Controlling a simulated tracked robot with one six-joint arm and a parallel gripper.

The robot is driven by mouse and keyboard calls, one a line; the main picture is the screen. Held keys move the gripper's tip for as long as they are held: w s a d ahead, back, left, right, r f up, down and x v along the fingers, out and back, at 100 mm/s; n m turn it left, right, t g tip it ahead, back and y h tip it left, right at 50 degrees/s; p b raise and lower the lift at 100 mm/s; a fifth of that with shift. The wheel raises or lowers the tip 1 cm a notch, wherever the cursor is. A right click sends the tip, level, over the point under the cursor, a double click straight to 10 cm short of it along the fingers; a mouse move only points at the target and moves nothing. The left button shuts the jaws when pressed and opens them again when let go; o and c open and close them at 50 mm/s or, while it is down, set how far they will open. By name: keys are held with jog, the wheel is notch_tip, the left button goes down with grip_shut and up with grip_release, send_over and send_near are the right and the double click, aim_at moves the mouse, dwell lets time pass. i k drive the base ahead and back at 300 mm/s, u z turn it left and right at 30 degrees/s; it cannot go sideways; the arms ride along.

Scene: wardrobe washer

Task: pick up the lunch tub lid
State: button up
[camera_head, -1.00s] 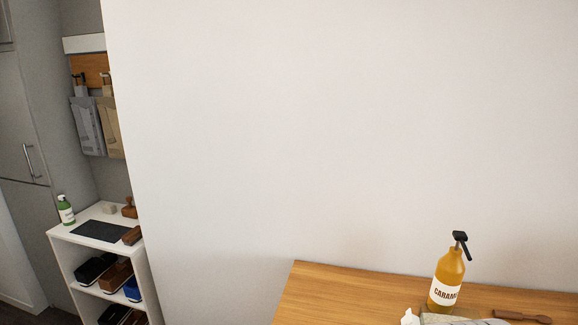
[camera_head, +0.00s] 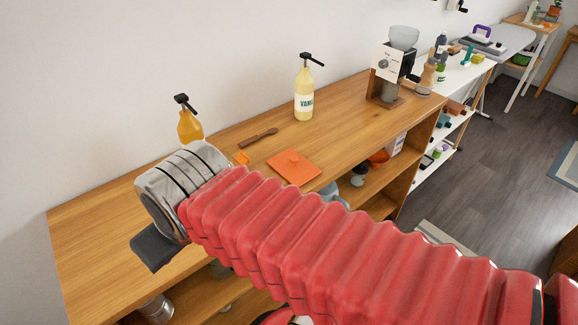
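A flat orange square with a small raised knob, which looks like the lunch tub lid (camera_head: 294,165), lies on the wooden counter (camera_head: 345,108) near its front edge, right of my arm's end. My red ribbed arm crosses the view from the lower right to a silver wrist at the left. My gripper (camera_head: 157,247) shows only as a dark grey part below that wrist, over the left part of the counter and apart from the orange square. Its fingers cannot be made out, nor whether it holds anything.
A yellow vanilla bottle (camera_head: 304,92), an amber pump bottle (camera_head: 189,125) and a brown wooden utensil (camera_head: 258,138) stand or lie behind the lid. A grinder (camera_head: 391,68) stands farther right. Shelves below hold several items. Grey floor (camera_head: 490,140) is open at right.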

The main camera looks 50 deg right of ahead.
aim_at(297, 170)
jog(key=k, duration=0.3)
jog(key=z, duration=1.45)
